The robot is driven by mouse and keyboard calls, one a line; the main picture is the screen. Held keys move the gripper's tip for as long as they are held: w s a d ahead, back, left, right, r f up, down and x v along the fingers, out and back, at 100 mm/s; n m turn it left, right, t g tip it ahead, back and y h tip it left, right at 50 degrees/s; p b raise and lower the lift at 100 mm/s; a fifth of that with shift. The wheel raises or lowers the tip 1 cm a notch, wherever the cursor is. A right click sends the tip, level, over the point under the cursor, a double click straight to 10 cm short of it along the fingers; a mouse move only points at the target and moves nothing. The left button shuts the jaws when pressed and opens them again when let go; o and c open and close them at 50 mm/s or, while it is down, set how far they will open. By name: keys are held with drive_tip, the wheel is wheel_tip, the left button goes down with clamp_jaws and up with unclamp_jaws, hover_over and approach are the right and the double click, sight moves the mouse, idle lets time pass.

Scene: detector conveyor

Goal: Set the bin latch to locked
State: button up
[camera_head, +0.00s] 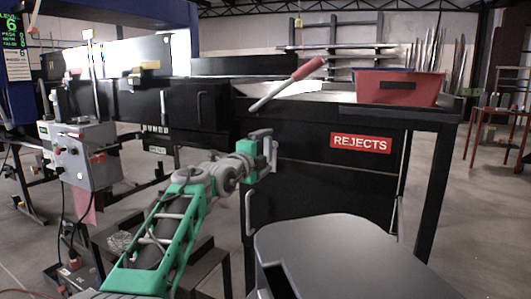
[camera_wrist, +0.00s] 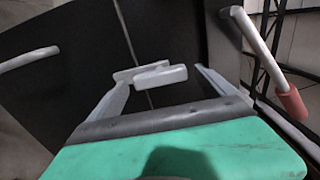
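The bin latch (camera_wrist: 163,76) is a small pale bar on the black front of the rejects bin (camera_head: 325,195). In the wrist view it lies roughly crosswise over the seam between two black panels. My gripper (camera_head: 268,152) is at the upper left of the bin front. Its two pale fingers stand apart, one to each side of the latch in the wrist view. The gripper is open. I cannot tell whether a finger touches the latch. In the head view the gripper largely hides the latch. I cannot read its locked or unlocked position.
A red-gripped lever (camera_head: 289,83) sticks up above the bin, close to my gripper. A vertical door handle (camera_head: 249,212) is below. A red tray (camera_head: 397,87) stands on top, right of the lever. A grey control box (camera_head: 85,155) is at left. Open floor lies at right.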

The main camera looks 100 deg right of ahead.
drive_tip(key=shift+w+a+r, duration=0.1)
drive_tip(key=shift+w+a, duration=0.2)
drive_tip(key=v, duration=0.7)
